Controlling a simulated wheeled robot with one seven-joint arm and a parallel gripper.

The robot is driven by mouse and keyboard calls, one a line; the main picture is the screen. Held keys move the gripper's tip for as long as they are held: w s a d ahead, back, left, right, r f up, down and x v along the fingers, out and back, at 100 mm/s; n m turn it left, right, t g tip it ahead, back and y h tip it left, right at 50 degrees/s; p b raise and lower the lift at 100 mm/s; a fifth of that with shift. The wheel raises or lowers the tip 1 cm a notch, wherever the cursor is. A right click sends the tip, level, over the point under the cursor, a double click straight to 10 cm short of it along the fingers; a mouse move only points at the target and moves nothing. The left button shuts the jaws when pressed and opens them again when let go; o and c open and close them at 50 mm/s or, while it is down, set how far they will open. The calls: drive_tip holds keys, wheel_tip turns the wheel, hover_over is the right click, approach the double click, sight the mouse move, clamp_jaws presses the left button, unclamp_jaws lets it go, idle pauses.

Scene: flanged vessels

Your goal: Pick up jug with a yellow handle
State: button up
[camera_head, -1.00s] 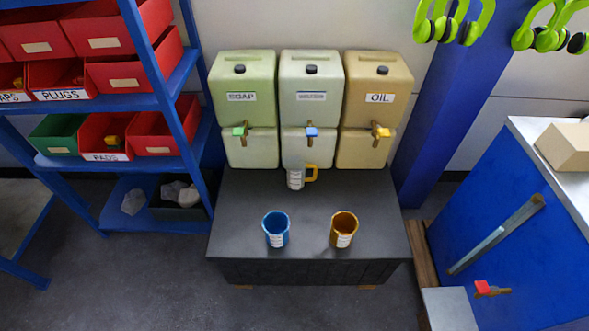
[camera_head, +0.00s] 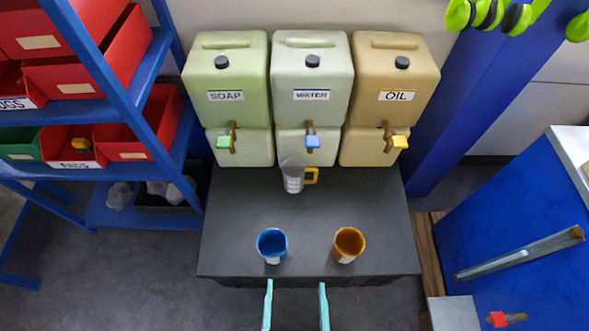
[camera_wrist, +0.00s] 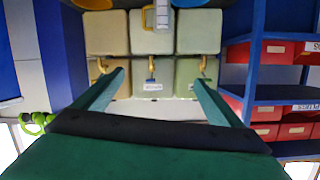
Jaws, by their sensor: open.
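The jug (camera_head: 293,177) is clear with white markings and has a yellow handle (camera_head: 312,176). It stands upright on the dark table (camera_head: 250,220) below the middle "WATER" container. In the wrist view the jug (camera_wrist: 163,14) shows at the top, with its yellow handle (camera_wrist: 147,16) to its left. My gripper (camera_head: 296,290) is open and empty at the table's front edge, well short of the jug. In the wrist view its two teal fingers (camera_wrist: 158,85) are spread apart.
A blue cup (camera_head: 271,245) and an orange cup (camera_head: 348,244) stand near the table's front, between my gripper and the jug. Containers for soap (camera_head: 226,80), water (camera_head: 311,80) and oil (camera_head: 397,80) stand behind. A blue shelf (camera_head: 125,100) is left, a blue cabinet (camera_head: 520,230) right.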

drive_tip(key=w+d+f+m, duration=0.2)
drive_tip(key=w+f+m, duration=0.7)
drive_tip(key=f+m, duration=0.1)
drive_tip(key=m+g+y, duration=0.2)
drive_tip(key=m+y, duration=0.1)
drive_tip(key=m, duration=1.8)
approach(295, 180)
drive_tip(key=d+f+x, duration=0.1)
drive_tip(key=x, duration=0.3)
drive_tip(key=shift+w+a+r+m, duration=0.2)
drive_tip(key=shift+a+m, duration=0.3)
drive_tip(key=shift+a, duration=0.15)
drive_tip(key=shift+w+a+f, duration=0.1)
drive_tip(key=shift+w+f, duration=0.05)
drive_tip(key=shift+w, duration=0.15)
drive_tip(key=x, duration=0.4)
drive_tip(key=shift+w+f, duration=0.15)
drive_tip(key=shift+w, duration=0.25)
drive_tip(key=shift+d+x, duration=0.15)
drive_tip(key=shift+x, duration=1.2)
drive_tip(key=shift+d+x, duration=0.15)
drive_tip(key=shift+x, duration=1.15)
drive_tip(key=shift+f, duration=0.15)
drive_tip(key=c, duration=1.3)
